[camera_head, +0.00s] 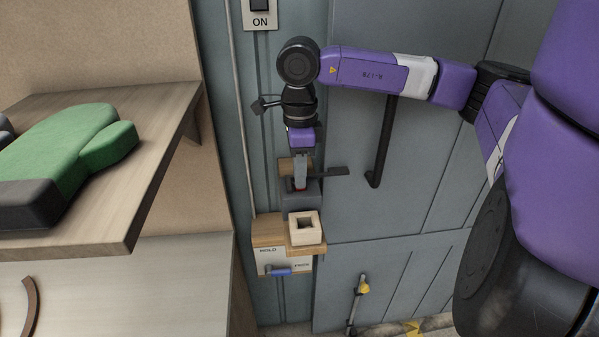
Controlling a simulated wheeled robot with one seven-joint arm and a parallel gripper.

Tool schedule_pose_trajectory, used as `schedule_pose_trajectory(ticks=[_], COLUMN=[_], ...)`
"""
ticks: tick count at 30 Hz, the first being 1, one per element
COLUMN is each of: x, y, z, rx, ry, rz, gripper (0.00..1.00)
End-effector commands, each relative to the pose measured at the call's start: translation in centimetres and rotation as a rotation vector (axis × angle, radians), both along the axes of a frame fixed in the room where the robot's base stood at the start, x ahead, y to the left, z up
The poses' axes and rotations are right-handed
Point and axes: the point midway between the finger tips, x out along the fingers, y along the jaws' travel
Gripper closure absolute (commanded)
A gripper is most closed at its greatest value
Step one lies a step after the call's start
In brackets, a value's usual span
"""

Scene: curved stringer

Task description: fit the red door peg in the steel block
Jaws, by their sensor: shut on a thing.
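My gripper (300,184) points down in front of the grey door, in the middle of the view. The grey steel block (314,189) is right at and below the fingertips. The gripper hides part of it. I cannot tell whether the peg is in the block or just above it.
A dark bar (331,171) juts right beside the gripper. A green glove (62,145) lies on a shelf (163,155) at left.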

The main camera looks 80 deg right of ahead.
Motion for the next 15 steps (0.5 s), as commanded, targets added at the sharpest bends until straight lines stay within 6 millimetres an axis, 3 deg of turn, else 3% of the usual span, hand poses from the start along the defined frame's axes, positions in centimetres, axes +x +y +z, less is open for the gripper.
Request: schedule_pose_trajectory(ticks=[15], x=[0.0], y=[0.0], z=[-1.3], rx=[0.001], ry=[0.000], rz=[0.000], gripper=[1.00])
